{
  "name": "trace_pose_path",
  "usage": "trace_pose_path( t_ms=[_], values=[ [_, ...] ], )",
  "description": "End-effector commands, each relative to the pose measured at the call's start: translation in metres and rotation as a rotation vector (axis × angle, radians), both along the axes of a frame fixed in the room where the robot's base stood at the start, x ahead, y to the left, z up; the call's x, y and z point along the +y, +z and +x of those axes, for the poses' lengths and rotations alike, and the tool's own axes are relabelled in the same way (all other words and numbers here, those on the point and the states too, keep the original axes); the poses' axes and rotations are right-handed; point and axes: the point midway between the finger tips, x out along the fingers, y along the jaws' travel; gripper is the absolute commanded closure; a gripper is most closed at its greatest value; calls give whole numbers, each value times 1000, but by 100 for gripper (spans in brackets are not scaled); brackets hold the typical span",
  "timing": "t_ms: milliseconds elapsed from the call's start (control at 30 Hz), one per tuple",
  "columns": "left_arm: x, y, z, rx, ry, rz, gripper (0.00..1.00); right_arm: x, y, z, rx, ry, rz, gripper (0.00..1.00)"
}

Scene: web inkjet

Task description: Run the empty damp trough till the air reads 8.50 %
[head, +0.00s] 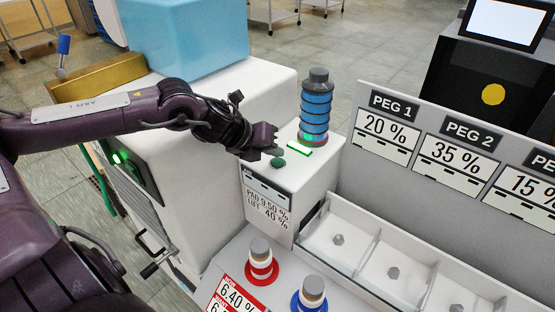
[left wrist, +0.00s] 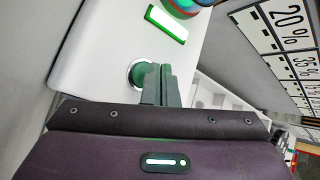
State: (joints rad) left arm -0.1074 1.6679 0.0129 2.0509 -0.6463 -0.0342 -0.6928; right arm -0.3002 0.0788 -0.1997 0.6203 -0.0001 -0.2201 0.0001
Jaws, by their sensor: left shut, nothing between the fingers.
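My left gripper (head: 268,146) is shut and empty, reaching over a white box (head: 318,186) from the left. Its fingertips (left wrist: 158,82) are right beside a green round button (head: 277,163), which shows partly hidden behind them in the left wrist view (left wrist: 136,72). I cannot tell whether they touch it. A green bar (head: 299,150) glows on the box top. A blue ribbed column (head: 315,105) with a grey cap stands there. The box label (head: 266,208) seems to read PAD 9.50 % and LIFT 40 %. A white trough (head: 337,260) has compartments with small grey pegs and nothing else visible. My right gripper is out of view.
Signs above the trough read PEG 1 20 % (head: 387,135) and PEG 2 35 % (head: 462,155). A red-and-white spool (head: 261,265) and a blue-based one (head: 312,293) stand in front, near a 6.40 % card (head: 235,296). A dark machine with a screen (head: 505,22) stands at right.

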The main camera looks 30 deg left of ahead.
Motion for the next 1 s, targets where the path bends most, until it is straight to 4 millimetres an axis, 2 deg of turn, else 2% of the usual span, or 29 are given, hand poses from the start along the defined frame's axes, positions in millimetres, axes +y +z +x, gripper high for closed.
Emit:
trace_pose_path(
  t_ms=[267,700,1000],
  values=[
    [0,6,0,-1,0,1,100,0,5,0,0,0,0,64],
    [0,49,0,-2,-1,0,100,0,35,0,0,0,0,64],
    [0,50,0,0,-1,1,100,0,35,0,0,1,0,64]
  ],
)
